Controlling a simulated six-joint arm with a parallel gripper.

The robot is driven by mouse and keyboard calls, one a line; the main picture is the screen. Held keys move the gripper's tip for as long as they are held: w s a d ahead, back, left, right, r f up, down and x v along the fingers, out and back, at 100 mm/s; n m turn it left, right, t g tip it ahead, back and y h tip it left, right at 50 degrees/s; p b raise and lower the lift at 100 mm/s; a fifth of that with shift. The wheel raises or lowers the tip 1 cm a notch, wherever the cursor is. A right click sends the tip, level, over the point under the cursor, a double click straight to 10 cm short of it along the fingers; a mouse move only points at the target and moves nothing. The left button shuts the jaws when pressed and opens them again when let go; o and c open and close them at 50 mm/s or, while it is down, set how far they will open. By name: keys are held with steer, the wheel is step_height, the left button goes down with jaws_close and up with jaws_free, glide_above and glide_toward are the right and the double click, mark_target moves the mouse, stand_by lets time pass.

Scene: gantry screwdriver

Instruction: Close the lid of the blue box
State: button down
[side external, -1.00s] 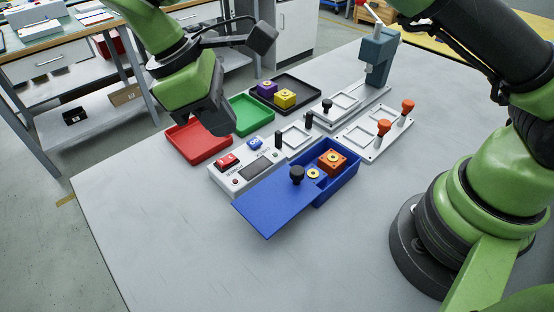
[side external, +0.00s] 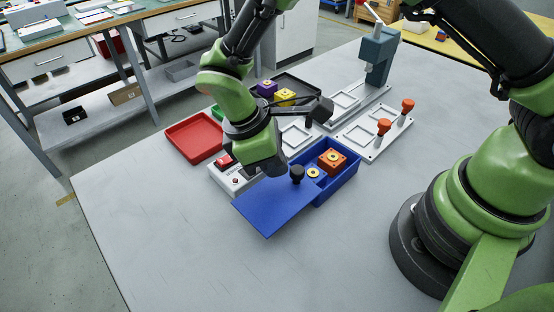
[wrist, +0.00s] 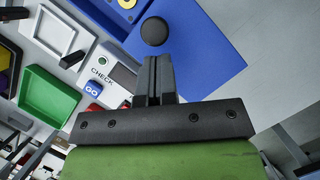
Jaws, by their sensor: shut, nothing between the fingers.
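The blue box (side external: 344,183) stands on the grey table with its inside partly uncovered. An orange block (side external: 332,161) and a yellow ring-shaped piece (side external: 313,173) are inside it. Its flat blue lid (side external: 268,207) is slid out toward the front left, with a black knob (side external: 297,174) near the box end. In the wrist view the knob (wrist: 154,31) is just beyond my fingertips, apart from them, over the lid (wrist: 200,50). My gripper (wrist: 154,62) is shut and empty. In the side view its fingers are hidden behind the wrist housing, left of the knob.
A white control panel (side external: 224,178) with buttons sits left of the box, partly under my gripper. Red (side external: 193,137) and green trays (wrist: 50,97) lie behind it. White fixture plates (side external: 372,137) and a teal press (side external: 378,58) stand behind the box. The front table is clear.

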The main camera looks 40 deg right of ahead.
steer(key=shift+s+d, duration=0.15)
steer(key=d, duration=1.3)
